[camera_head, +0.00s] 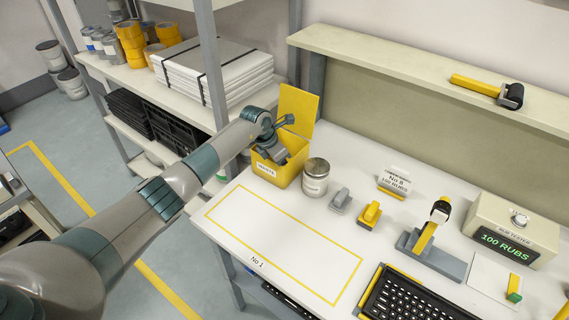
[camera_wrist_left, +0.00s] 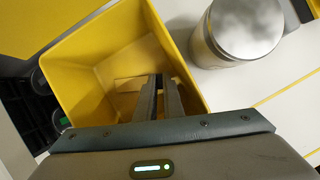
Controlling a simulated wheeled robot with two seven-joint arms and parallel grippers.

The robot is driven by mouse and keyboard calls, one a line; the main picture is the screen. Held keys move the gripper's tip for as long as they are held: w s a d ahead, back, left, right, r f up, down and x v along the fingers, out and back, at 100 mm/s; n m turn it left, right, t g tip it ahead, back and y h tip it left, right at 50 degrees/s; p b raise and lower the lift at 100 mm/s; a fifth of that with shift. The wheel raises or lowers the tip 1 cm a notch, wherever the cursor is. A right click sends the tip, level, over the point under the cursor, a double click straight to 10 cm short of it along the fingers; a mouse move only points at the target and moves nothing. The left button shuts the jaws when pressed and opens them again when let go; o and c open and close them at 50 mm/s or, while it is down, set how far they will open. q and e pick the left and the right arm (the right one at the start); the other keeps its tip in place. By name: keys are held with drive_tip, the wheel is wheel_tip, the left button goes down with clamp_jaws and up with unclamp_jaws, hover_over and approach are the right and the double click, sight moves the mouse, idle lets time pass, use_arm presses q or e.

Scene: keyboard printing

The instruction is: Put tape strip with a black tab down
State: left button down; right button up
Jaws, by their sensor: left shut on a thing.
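My left gripper (camera_head: 276,152) reaches down into the open yellow bin (camera_head: 266,172) at the back left of the bench. In the left wrist view its two fingers (camera_wrist_left: 160,82) are close together inside the yellow bin (camera_wrist_left: 75,90). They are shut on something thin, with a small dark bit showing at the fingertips. I cannot make out the tape strip itself; the dark bit may be its black tab. A pale rectangular outline shows on the bin's floor behind the fingers. My right gripper is not in view.
A lidded metal jar (camera_head: 316,178) stands close right of the bin. The bin's yellow lid (camera_head: 298,108) stands upright behind it. The yellow-outlined area (camera_head: 285,240) is bare. Small grey (camera_head: 340,200) and yellow (camera_head: 369,214) blocks, a rub tester (camera_head: 510,232) and a keyboard (camera_head: 415,300) lie rightward.

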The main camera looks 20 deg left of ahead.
use_arm(q)
drive_tip(key=shift+f, duration=0.2)
drive_tip(key=c, duration=2.2)
unclamp_jaws()
drive_tip(key=shift+r, duration=0.3)
drive_tip(key=shift+b+v, duration=1.85)
drive_tip(key=shift+v, duration=4.05)
